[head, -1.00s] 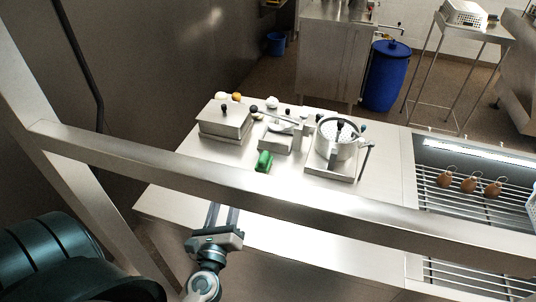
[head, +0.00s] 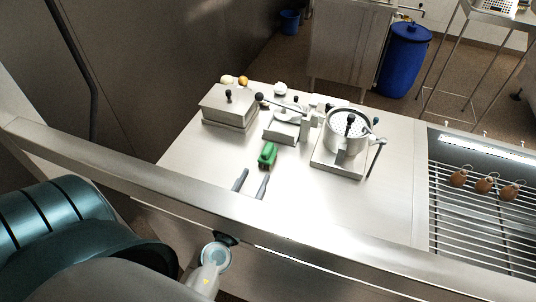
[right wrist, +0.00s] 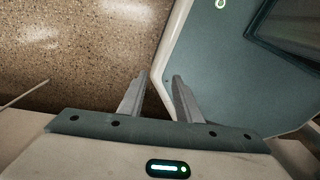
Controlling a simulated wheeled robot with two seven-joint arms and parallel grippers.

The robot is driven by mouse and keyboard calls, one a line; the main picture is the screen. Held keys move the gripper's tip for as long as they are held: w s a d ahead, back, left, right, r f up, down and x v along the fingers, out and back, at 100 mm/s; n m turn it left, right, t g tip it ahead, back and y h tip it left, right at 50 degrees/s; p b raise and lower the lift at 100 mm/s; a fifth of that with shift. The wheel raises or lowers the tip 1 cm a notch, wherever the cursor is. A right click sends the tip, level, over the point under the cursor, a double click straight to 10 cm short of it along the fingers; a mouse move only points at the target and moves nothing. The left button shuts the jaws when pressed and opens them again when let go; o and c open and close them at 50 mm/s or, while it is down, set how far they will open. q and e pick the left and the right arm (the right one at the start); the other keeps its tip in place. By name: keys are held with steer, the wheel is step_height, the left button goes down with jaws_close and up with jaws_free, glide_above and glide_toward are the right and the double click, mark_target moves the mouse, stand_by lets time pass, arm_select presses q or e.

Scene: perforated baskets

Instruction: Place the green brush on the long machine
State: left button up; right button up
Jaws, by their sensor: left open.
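The green brush (head: 267,154) lies on the metal table in the head view, just in front of the middle machine (head: 283,130), a low metal device with an arm. A lidded metal box machine (head: 229,107) stands to its left and a round perforated machine (head: 345,130) to its right. I cannot tell for sure which is the long machine. My left gripper (head: 251,184) is open and empty, its two fingers pointing at the brush from the near side, a short gap away. My right gripper (right wrist: 158,77) shows only in the right wrist view, open and empty over the floor.
A metal rail (head: 150,180) crosses in front of the table and hides part of my left wrist. A wire rack (head: 470,215) with several brown items is at the right. The table (head: 210,165) is clear around the brush. A blue barrel (head: 404,60) stands behind.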

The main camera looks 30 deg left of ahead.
mark_target(271, 142)
arm_select(q)
steer(key=p+x, duration=0.1)
steer(key=x, duration=0.2)
steer(key=shift+w+a+r, duration=0.1)
steer(key=shift+w+r, duration=0.1)
steer(key=shift+w, duration=0.2)
steer(key=x, duration=0.7)
steer(key=shift+w+a+f+p, duration=0.1)
steer(key=shift+f+p, duration=0.1)
steer(key=shift+p, duration=0.1)
steer(key=shift+w+a, duration=0.1)
steer(key=shift+w, duration=0.15)
arm_select(e)
steer(key=shift+w+a+r, duration=0.2)
steer(key=shift+r, duration=0.3)
steer(key=shift+w+a+r, duration=0.2)
steer(key=shift+r, duration=0.25)
steer(key=shift+d, duration=0.15)
arm_select(q)
steer(key=shift+w, duration=0.25)
steer(key=shift+a+b+x, duration=0.15)
steer(key=shift+x, duration=1.05)
steer(key=shift+a+b+x, duration=0.1)
steer(key=shift+b+x, duration=0.05)
steer(key=shift+x, duration=1.05)
arm_select(e)
steer(key=shift+f, duration=0.35)
